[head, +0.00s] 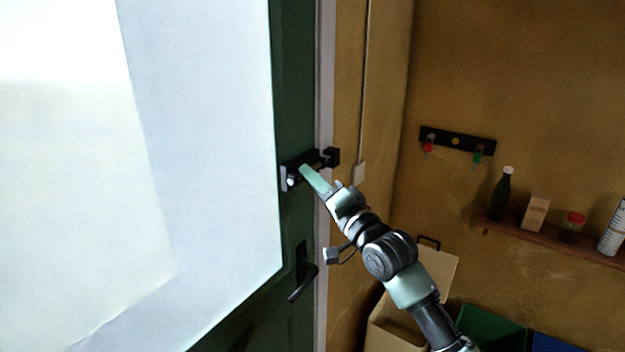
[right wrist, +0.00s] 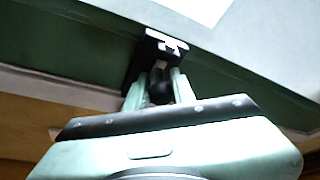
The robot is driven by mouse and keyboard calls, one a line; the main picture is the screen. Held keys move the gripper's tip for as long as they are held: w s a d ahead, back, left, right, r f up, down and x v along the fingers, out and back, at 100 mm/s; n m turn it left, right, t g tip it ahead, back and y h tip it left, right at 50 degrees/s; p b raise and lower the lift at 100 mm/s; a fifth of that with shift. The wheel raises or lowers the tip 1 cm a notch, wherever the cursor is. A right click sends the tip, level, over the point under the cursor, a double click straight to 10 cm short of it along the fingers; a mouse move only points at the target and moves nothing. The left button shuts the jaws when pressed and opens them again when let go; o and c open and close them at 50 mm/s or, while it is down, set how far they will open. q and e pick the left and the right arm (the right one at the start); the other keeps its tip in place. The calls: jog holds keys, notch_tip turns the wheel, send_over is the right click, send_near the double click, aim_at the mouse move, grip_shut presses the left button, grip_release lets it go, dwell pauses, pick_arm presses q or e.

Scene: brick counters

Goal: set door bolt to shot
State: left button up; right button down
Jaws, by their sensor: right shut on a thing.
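The door bolt (head: 300,170) is a black fitting on the edge of the dark green door (head: 295,100), at the middle of the head view. Its black keeper (head: 332,157) sits on the frame to the right. My right gripper (head: 306,172) is at the bolt. In the right wrist view, the two pale green fingers of my right gripper (right wrist: 160,88) are shut on a dark knob (right wrist: 160,92) in front of the black bolt body (right wrist: 150,55). How far the bar reaches into the keeper is hard to tell. My left gripper is not in view.
A black door handle (head: 303,280) is below the bolt. A wall rack with hooks (head: 457,141) and a shelf (head: 560,240) with a bottle (head: 501,195), carton (head: 535,213), jar (head: 572,228) and can (head: 612,232) are on the right. Bins (head: 490,330) stand below.

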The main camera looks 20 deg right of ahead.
jog(key=shift+r, duration=0.1)
dwell(0.4)
jog(key=w+d, duration=0.1)
jog(key=w+d+b, duration=0.1)
jog(key=d, duration=0.1)
jog(key=shift+r, duration=0.2)
jog(key=c, duration=1.4)
grip_release()
jog(key=shift+w, duration=0.1)
jog(key=shift+o, duration=0.8)
jog(key=shift+w+f, duration=0.25)
jog(key=shift+w, duration=0.05)
jog(key=b+v, duration=0.3)
jog(key=v, duration=0.5)
